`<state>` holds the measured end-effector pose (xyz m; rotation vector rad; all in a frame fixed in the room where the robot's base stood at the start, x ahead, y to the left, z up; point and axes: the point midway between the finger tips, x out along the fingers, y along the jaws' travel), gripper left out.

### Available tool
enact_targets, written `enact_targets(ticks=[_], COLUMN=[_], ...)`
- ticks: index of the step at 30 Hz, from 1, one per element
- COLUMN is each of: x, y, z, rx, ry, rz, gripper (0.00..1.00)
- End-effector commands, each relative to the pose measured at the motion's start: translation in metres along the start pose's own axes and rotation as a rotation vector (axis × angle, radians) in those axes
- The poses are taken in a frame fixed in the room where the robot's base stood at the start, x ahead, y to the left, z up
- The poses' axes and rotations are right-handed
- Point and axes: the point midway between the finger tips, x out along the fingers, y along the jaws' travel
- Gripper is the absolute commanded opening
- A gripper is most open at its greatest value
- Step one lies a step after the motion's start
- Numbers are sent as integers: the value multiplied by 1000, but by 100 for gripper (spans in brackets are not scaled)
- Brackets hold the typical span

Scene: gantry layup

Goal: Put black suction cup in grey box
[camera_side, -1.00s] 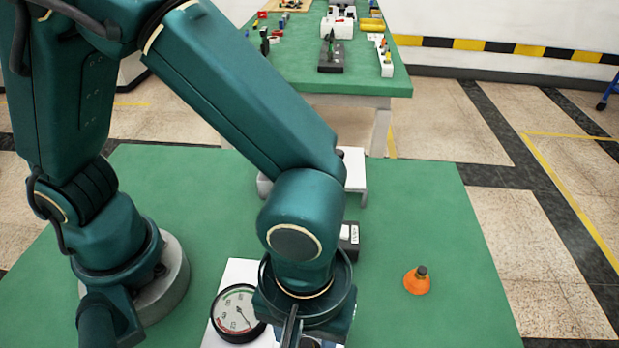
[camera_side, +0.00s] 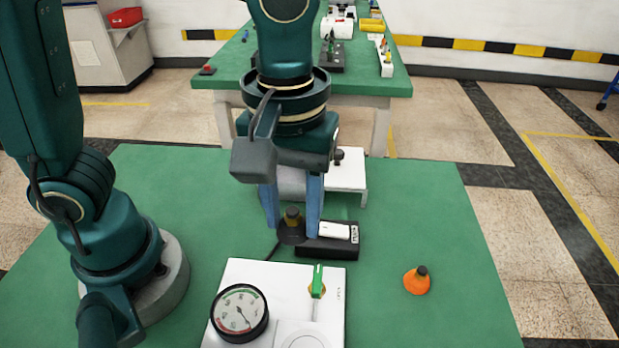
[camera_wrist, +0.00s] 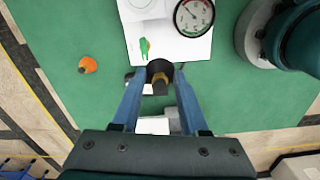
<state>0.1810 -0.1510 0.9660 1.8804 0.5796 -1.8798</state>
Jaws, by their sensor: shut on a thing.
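My gripper (camera_side: 292,222) has its two blue fingers shut on the black suction cup (camera_side: 291,235), which has a brass-coloured stem between the fingertips. The cup also shows in the wrist view (camera_wrist: 158,66), rim away from the palm. The cup hangs upright, at the left end of a dark grey box (camera_side: 328,248) with a white piece on top. I cannot tell whether cup and box touch. In the wrist view the box is mostly hidden behind the cup and fingers.
A white panel (camera_side: 240,275) with a round gauge (camera_side: 240,313) and a green lever (camera_side: 317,282) lies in front. An orange suction cup (camera_side: 417,282) stands to the right. A white stand (camera_side: 347,172) is behind.

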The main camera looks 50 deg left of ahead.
Motion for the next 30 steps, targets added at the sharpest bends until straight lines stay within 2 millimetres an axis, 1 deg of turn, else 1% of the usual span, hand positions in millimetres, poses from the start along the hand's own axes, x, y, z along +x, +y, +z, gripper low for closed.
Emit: enact_targets(ticks=[1, 4, 8, 11, 14, 17, 20, 24, 26, 27, 30], x=[-3, -6, -7, -6, -3, -1, 2, 6, 8, 9, 11], y=[-2, -4, -3, -8, -17, -32, -52, -85, -102, -113, -140], z=[-4, -10, -16, -36, -61, -87, -113, -144, -155, -162, -175], rx=[-4, 14, 83, 62, 11, -59, -143, -271, -330, -372, -473], ry=[0, 1, 8, 11, 14, 17, 18, 19, 18, 17, 14], rz=[1, 3, 15, 18, 20, 21, 20, 18, 16, 15, 13], gripper=[0, 0, 0, 0, 0, 0, 0, 0, 0, 0, 0])
